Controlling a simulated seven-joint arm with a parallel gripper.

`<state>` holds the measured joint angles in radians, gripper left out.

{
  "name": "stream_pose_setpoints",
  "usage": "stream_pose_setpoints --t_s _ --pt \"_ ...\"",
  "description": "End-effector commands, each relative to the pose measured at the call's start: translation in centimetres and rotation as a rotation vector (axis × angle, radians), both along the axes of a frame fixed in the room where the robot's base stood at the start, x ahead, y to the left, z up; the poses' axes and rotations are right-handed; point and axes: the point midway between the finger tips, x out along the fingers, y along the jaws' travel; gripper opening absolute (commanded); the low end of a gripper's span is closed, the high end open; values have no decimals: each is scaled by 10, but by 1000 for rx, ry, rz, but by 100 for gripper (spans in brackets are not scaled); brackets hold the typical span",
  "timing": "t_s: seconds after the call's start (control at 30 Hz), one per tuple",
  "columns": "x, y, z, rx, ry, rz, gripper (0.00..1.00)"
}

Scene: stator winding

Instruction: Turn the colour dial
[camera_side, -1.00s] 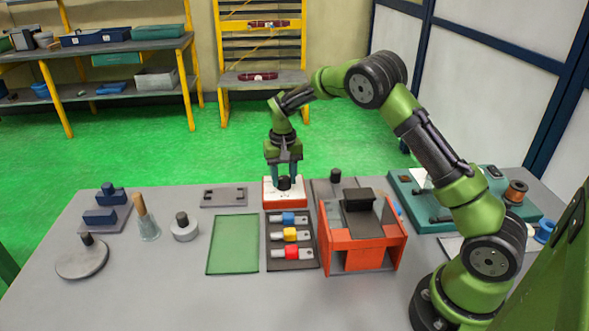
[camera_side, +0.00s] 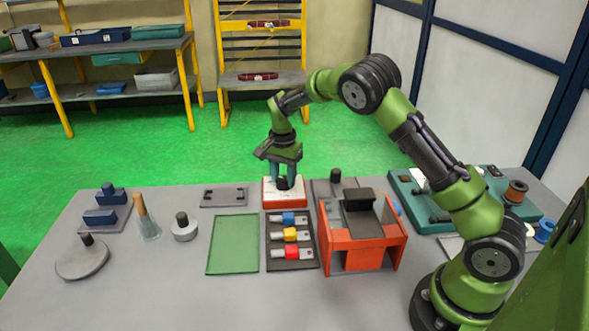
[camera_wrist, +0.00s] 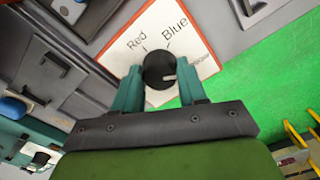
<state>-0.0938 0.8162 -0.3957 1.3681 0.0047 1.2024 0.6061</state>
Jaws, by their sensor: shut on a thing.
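The colour dial is a black round knob (camera_wrist: 158,72) with a pale pointer mark, on a white, orange-edged plate (camera_wrist: 202,58). In the wrist view the words "Red" and "Blue" show on the plate, and a third label at the right is too small to read. The pale mark lies on the right part of the knob. In the side view the dial (camera_side: 283,183) sits on the plate (camera_side: 271,199) at the table's back edge. My gripper (camera_wrist: 160,88) points down over it, its two teal fingers shut on the knob, one on each side.
In front of the plate is a dark tray (camera_side: 275,263) with blue, yellow and red pieces. An orange box-like fixture (camera_side: 360,255) stands to its right. A green mat (camera_side: 232,245) lies to the left. A grey slotted plate (camera_side: 223,196) is left of the dial plate.

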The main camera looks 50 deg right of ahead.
Motion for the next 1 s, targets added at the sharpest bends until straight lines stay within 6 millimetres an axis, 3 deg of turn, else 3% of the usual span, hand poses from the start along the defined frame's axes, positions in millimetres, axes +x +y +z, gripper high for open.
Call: stream_pose_setpoints --t_s 0.53,0.57,0.7,1.0 --pt "1 -1 2 0 -4 -28 11" --pt "1 -1 2 0 -4 -28 44" --pt "1 -1 2 0 -3 -26 66" --pt "0 0 2 -1 -1 -24 67"
